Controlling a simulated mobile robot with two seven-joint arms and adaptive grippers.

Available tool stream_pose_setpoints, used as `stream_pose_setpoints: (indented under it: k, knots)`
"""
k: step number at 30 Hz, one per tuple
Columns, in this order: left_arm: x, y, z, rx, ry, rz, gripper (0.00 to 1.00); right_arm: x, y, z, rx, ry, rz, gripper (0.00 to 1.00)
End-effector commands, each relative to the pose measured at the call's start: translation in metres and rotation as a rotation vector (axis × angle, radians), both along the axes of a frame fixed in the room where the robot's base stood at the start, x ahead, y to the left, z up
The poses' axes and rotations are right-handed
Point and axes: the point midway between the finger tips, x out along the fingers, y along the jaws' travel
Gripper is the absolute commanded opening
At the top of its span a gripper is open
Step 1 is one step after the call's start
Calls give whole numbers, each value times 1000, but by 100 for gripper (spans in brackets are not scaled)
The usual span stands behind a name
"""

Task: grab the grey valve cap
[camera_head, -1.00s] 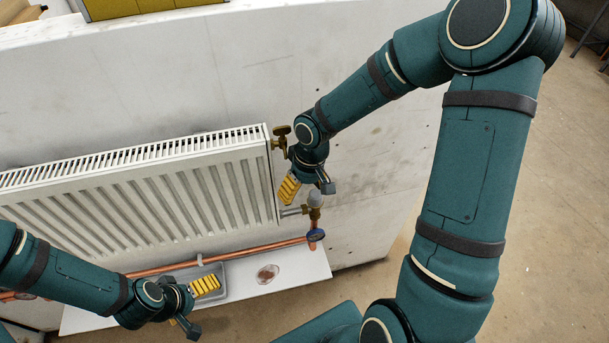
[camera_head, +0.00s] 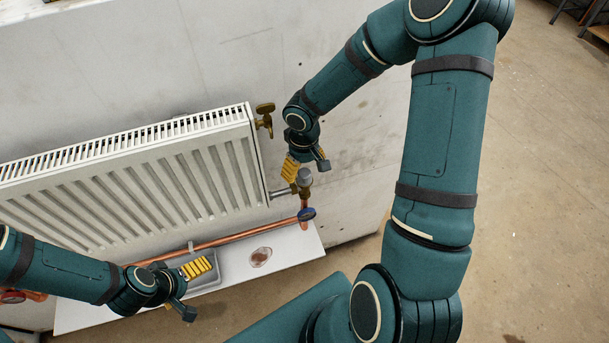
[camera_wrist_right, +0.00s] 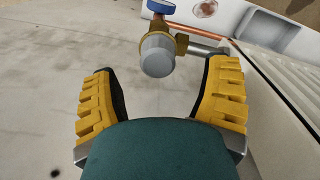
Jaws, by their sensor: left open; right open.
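The grey valve cap (camera_head: 304,177) sits on the brass valve (camera_head: 304,192) at the lower right end of the radiator. In the right wrist view the cap (camera_wrist_right: 157,55) lies ahead of my fingers, roughly midway between them, with a gap left. My right gripper (camera_head: 305,168) is open and empty, just above the cap in the head view; its yellow finger pads (camera_wrist_right: 160,100) stand wide apart. My left gripper (camera_head: 190,285) is open, low at the left by a grey tray.
The white radiator (camera_head: 140,185) hangs on the wall left of the valve. A brass valve (camera_head: 264,115) sticks out at its top corner. A copper pipe (camera_head: 245,235) with a blue handle (camera_head: 306,214) runs below.

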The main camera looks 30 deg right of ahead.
Motion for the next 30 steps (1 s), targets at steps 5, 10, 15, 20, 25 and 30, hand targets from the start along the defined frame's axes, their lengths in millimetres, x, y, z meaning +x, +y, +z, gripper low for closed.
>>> stream_pose_setpoints:
  k: [5,10,15,20,25,30]
  knots:
    - [-1,0,-6,0,2,-2,100,-1,-2,-29,2,3,1,75]
    - [-2,0,-7,0,4,-4,100,-1,-2,-40,1,0,0,75]
    - [-2,0,-7,0,4,-4,100,0,-2,-40,1,0,0,75]
    - [-2,0,-7,0,4,-4,100,-1,-2,-40,1,0,0,47]
    - [-2,0,-7,0,4,-4,100,-1,-2,-40,1,0,0,27]
    - [-2,0,-7,0,4,-4,100,-1,-2,-40,1,0,1,27]
